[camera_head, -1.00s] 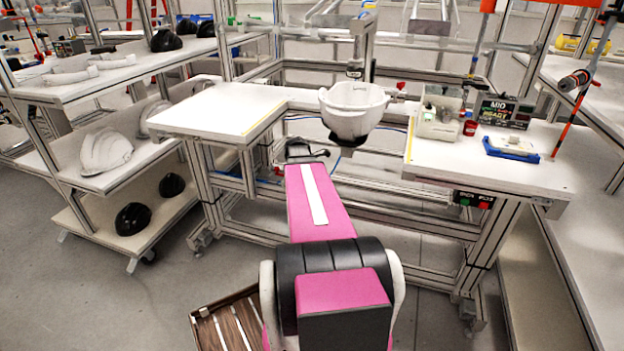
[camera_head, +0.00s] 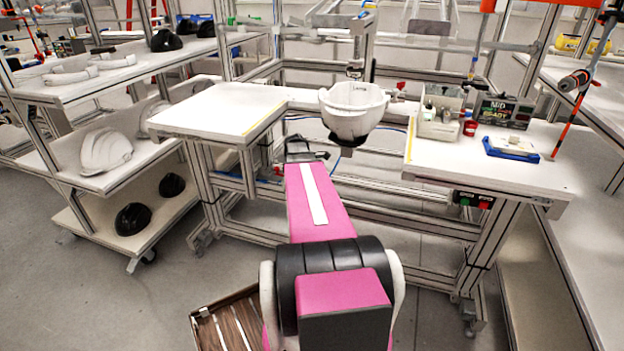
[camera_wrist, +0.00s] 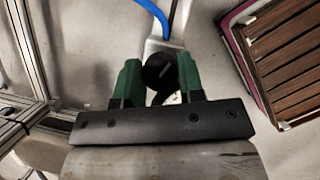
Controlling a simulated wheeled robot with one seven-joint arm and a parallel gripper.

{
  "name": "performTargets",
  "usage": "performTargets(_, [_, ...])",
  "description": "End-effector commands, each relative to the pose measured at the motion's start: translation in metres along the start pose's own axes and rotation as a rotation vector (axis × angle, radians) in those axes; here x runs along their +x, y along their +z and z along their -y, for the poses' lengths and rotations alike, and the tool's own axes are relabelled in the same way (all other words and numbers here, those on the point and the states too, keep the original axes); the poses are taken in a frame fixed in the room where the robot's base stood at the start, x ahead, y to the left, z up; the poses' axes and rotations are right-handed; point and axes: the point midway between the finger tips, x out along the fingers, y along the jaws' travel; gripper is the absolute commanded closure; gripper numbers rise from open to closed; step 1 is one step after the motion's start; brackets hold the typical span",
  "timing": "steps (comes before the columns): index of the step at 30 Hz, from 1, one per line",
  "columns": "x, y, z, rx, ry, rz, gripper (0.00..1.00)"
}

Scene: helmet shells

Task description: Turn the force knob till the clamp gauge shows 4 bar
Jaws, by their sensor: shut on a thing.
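In the wrist view the round black force knob (camera_wrist: 158,70) with a pale line on its face sits between the two green fingers of my gripper (camera_wrist: 158,76). The fingers are shut on it, one on each side. A light grey housing (camera_wrist: 158,47) lies behind the knob. In the head view my arm reaches to below the bench gap, and my gripper's dark end (camera_head: 304,152) is small there; the knob cannot be made out. I cannot find a readable clamp gauge in either view.
A white helmet shell (camera_head: 353,110) sits in the bench gap above and right of my gripper. A blue hose (camera_wrist: 150,14) runs by the knob. A slatted wooden pallet (camera_head: 232,327) lies below.

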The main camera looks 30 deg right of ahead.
Motion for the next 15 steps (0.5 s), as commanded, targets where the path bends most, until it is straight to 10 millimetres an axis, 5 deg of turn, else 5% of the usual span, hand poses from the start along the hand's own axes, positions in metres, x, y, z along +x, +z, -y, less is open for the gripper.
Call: performTargets(15, [-0.0002, 0.0001, -0.0029, 0.401, -0.166, -0.001, 0.88])
